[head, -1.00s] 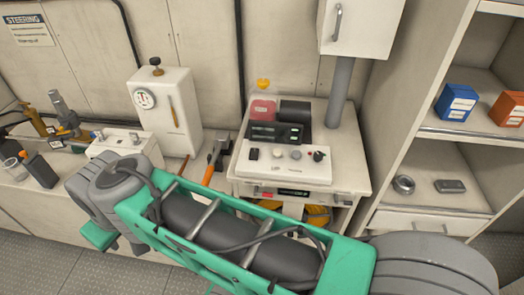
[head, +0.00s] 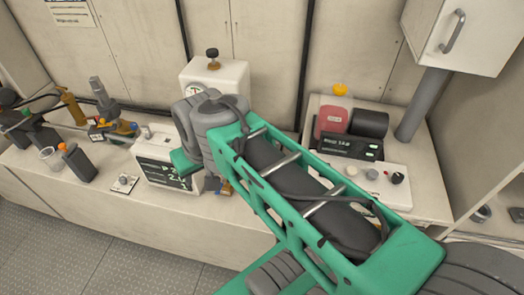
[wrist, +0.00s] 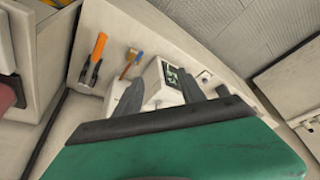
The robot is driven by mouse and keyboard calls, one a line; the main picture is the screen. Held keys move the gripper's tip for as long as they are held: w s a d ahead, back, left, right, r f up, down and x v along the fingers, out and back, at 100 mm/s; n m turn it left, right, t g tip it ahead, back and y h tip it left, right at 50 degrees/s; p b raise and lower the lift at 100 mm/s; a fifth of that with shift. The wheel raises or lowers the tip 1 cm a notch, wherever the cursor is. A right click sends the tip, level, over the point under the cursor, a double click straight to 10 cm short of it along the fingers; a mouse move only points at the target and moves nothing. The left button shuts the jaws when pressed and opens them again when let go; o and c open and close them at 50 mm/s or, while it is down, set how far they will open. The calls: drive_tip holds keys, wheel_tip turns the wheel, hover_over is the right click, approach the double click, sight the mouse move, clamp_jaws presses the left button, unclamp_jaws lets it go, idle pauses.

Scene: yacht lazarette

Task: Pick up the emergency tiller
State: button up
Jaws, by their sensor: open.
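No object is labelled as the emergency tiller, and I cannot tell for certain which one it is. A tool with an orange handle and grey metal head (wrist: 93,62) lies on the counter at the upper left of the wrist view; in the head view my arm hides it. My gripper (wrist: 162,88) is open, its two dark fingers apart and nothing seen held between them. It points at the counter, with the orange-handled tool off to the left of the fingers.
A white box with a dark display (head: 165,172) stands on the counter, also between the fingers in the wrist view (wrist: 173,75). A small orange-and-blue item (wrist: 131,62) lies beside it. A white tank (head: 228,75) and control console (head: 395,185) stand behind my arm. Bottles and fittings crowd the left.

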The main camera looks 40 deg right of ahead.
drive_tip(key=w+d+f+m+g+b, duration=0.1)
drive_tip(key=w+d+f+m, duration=0.1)
drive_tip(key=w+d+f, duration=0.35)
drive_tip(key=w+d+f+m+b, duration=0.1)
drive_tip(key=w+d+f+m, duration=0.15)
drive_tip(key=d, duration=0.55)
drive_tip(key=w+d+f+m+g+b, duration=0.1)
drive_tip(key=w+d+f+m, duration=0.15)
drive_tip(key=w+d, duration=0.3)
drive_tip(key=s+d+f+m+y, duration=0.1)
drive_tip(key=d+f+m, duration=0.2)
drive_tip(key=d+f, duration=1.1)
drive_tip(key=x, duration=0.2)
drive_tip(key=p+x, duration=0.1)
drive_tip(key=x, duration=0.3)
drive_tip(key=shift+d+f, duration=0.25)
drive_tip(key=shift+s, duration=0.1)
clamp_jaws()
drive_tip(key=shift+r, duration=0.25)
